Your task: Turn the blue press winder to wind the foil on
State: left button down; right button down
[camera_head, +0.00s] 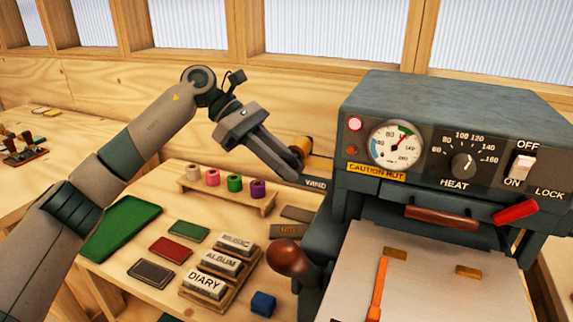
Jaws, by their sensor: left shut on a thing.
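The blue-grey press (455,108) stands at the right. Its side winder (303,144), with a gold-brown roll-like part, sticks out at the left side. My left gripper (293,167) reaches in from the upper left, pointing down and right. It is shut at the winder, with its fingertips against the press's left side. The fingers hide much of the winder, so its exact shape and the grip point are hard to see. My right gripper is out of view.
Title blocks (208,283), small covers (170,249) and a green sheet (122,228) lie on the bench. A brown knobbed handle (290,260) and the hot press bed (430,280) are close by.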

pick_arm(q)
jog(key=c, duration=1.6)
grip_release()
